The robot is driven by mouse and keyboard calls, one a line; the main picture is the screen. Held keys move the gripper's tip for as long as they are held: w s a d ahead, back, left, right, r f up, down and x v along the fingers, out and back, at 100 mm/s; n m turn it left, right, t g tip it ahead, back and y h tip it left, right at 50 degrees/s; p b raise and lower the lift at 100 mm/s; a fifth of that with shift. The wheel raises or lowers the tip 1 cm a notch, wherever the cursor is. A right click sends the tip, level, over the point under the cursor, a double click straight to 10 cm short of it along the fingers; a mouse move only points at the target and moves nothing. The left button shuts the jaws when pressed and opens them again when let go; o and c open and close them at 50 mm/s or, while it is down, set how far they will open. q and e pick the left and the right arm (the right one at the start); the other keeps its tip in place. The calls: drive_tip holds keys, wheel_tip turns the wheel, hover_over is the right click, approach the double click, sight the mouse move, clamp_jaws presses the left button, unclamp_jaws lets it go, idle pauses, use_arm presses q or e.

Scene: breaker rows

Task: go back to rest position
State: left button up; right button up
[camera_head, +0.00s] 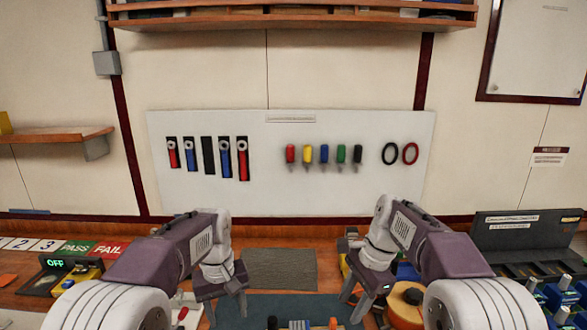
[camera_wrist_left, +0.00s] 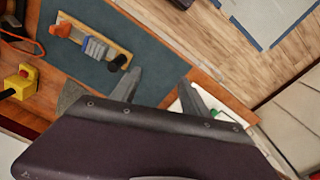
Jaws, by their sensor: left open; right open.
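My left gripper (camera_head: 228,310) is open and empty above the front of the bench, and its two spread fingers also show in the left wrist view (camera_wrist_left: 160,88). My right gripper (camera_head: 354,306) is open above the bench, right of the middle, with nothing seen between its fingers. A wooden strip (camera_wrist_left: 115,47) with orange, grey-blue and black breakers lies on the dark teal mat (camera_wrist_left: 150,58). The strip is apart from my left fingers. In the head view only the breaker tops (camera_head: 298,324) show at the bottom edge.
A grey textured pad (camera_head: 281,268) lies mid-bench. An orange roll (camera_head: 406,298) stands by my right gripper. A dark open case (camera_head: 527,235) is at right.

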use_arm(q)
drive_tip(key=s+a+f+m, duration=0.2)
drive_tip(key=s+f+m, duration=0.2)
drive_tip(key=s+f, duration=0.8)
drive_tip(key=s, duration=0.4)
drive_tip(key=shift+s+a+f+t, duration=0.2)
drive_tip(key=shift+a+t, duration=0.1)
drive_tip(key=shift+a, duration=0.05)
use_arm(e)
drive_tip(key=s+d+f+n+t+h, duration=0.1)
drive_tip(key=s+d+f+n, duration=0.3)
drive_tip(key=s+f+n, duration=1)
drive_tip(key=s+h, duration=0.1)
drive_tip(key=s, duration=0.1)
drive_tip(key=shift+s+d+f+h, duration=0.2)
drive_tip(key=shift+s+f+h, duration=0.2)
use_arm(q)
drive_tip(key=shift+s, duration=0.2)
use_arm(e)
drive_tip(key=shift+s, duration=0.2)
use_arm(q)
drive_tip(key=shift+w, duration=0.1)
use_arm(e)
drive_tip(key=shift+w, duration=0.1)
